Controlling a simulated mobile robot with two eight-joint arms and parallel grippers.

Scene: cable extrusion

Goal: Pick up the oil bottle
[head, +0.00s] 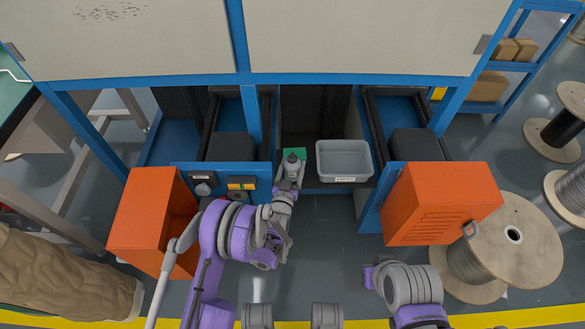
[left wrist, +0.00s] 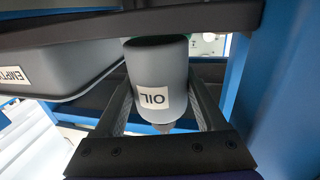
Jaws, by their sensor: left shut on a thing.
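The grey oil bottle (head: 292,164), with a narrow top, is at a green patch (head: 297,152) on the dark shelf between the two blue frames. In the left wrist view the oil bottle (left wrist: 157,72) shows its white OIL label upside down, its nozzle toward the picture's bottom. My left gripper (head: 290,180) is shut on the bottle, one dark finger on each side; it also shows in the left wrist view (left wrist: 162,90). Whether the bottle touches the patch or hangs just above it, I cannot tell. Part of my right arm shows at lower right, but its gripper is not visible.
A grey bin (head: 344,178) labelled EMPTY stands just right of the bottle. A blue control panel (head: 220,177) is on the left. An open orange box (head: 148,220) and an orange cabinet (head: 440,203) flank the gap. Cable reels stand at the right.

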